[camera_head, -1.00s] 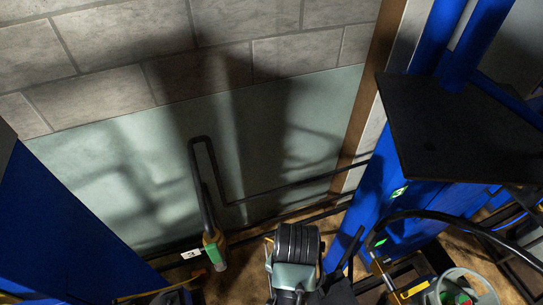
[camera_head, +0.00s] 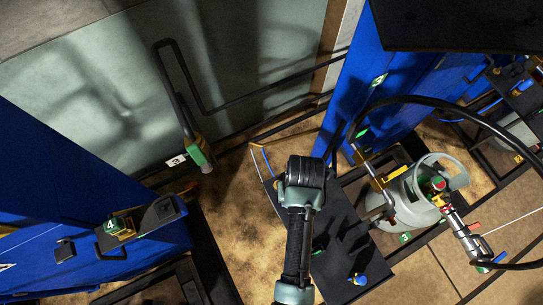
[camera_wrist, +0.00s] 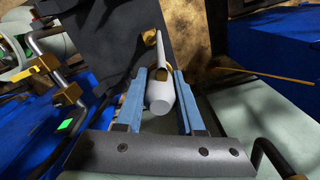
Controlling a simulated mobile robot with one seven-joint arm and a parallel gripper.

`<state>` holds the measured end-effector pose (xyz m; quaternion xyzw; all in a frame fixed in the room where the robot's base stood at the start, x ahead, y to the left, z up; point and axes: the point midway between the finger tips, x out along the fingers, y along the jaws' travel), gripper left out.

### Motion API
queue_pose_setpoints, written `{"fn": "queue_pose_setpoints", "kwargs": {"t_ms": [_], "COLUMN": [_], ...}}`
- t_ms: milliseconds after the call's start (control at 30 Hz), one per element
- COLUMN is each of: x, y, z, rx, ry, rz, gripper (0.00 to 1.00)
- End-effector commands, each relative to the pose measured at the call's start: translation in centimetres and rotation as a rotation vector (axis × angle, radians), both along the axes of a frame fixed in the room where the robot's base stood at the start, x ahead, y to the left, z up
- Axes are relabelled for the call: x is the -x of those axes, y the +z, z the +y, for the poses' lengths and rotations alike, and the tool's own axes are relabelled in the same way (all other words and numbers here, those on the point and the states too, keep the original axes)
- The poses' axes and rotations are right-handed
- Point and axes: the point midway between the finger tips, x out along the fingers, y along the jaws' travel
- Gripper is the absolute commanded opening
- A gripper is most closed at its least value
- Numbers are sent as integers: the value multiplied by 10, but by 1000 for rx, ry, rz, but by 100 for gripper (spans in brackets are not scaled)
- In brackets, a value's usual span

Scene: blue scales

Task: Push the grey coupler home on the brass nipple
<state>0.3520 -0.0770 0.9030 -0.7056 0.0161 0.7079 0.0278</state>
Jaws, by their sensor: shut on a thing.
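In the wrist view, my gripper (camera_wrist: 161,76) has its two blue fingers on either side of a pale grey cylinder, which looks like the grey coupler (camera_wrist: 160,94). The gripper is shut on it. The cylinder's round end faces the camera and its long axis points away toward a dark plate. A small brass-coloured part (camera_wrist: 150,37) shows at the cylinder's far end, against the dark plate; it may be the brass nipple. I cannot tell whether they touch or how far they overlap. In the head view my arm hides the gripper and coupler.
In the head view, a dark plate (camera_head: 352,255) lies beyond my arm. Blue cabinets (camera_head: 60,170) flank both sides. A pipe (camera_head: 205,100) runs along the wall.

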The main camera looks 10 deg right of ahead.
Motion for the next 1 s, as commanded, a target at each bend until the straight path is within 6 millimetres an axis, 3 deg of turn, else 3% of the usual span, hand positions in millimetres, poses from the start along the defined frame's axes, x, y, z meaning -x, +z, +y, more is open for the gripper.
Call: {"fn": "queue_pose_setpoints", "kwargs": {"t_ms": [200,767,1000], "x": [20,20,20], "y": [-18,-16,-41], "z": [-18,-19,-19], "rx": [15,16,17], "ry": [-12,-12,-12], "rz": [2,1,0], "gripper": [0,0,0]}}
